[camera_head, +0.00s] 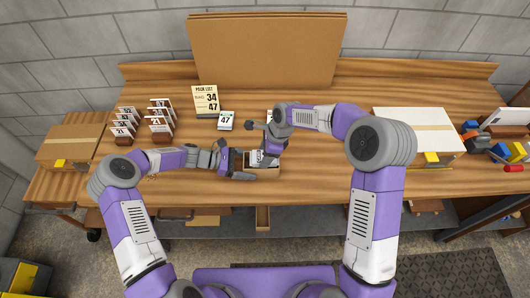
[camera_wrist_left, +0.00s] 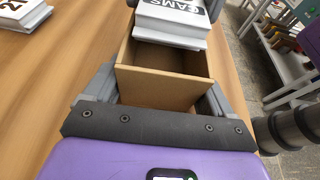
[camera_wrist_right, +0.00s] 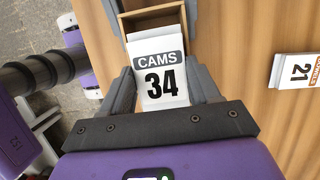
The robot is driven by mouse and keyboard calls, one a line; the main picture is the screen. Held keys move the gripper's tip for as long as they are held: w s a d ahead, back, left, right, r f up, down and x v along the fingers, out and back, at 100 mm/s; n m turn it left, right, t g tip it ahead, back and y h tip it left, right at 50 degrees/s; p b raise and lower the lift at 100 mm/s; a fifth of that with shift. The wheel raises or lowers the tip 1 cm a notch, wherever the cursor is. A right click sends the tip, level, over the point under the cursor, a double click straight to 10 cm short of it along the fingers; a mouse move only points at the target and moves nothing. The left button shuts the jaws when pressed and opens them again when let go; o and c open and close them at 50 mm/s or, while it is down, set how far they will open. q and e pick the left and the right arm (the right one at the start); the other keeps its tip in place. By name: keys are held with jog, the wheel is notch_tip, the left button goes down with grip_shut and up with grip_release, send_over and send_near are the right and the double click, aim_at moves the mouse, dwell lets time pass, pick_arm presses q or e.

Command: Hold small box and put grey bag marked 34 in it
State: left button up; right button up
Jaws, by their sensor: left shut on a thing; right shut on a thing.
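The small open box (camera_wrist_left: 165,86) is light brown and looks empty in its near part. My left gripper (camera_head: 243,164) is shut on its walls, with one finger on each side in the left wrist view. The bag marked 34 (camera_wrist_right: 160,80) is pale grey with a dark CAMS band. My right gripper (camera_wrist_right: 163,92) is shut on it, one finger on each side. The bag also shows in the left wrist view (camera_wrist_left: 172,18), over the far end of the box. I cannot tell whether its lower edge is below the rim. In the head view my right gripper (camera_head: 267,152) partly covers both.
A pack list card (camera_head: 205,99) reading 34 and 47 stands behind, beside a bag marked 47 (camera_head: 225,120). Large cartons stand left (camera_head: 70,140) and right (camera_head: 415,125). A brown board (camera_head: 265,50) leans at the back.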

jog(key=shift+f, duration=0.1)
jog(key=o, duration=1.3)
jog(key=shift+f, duration=0.1)
jog(key=v, duration=1.2)
pick_arm(q)
jog(key=o, duration=0.7)
jog(key=shift+c, duration=0.2)
jog(key=shift+a, duration=0.1)
jog(key=shift+p+v, duration=0.45)
jog(key=shift+v, duration=3.5)
pick_arm(e)
jog(key=shift+r, duration=0.5)
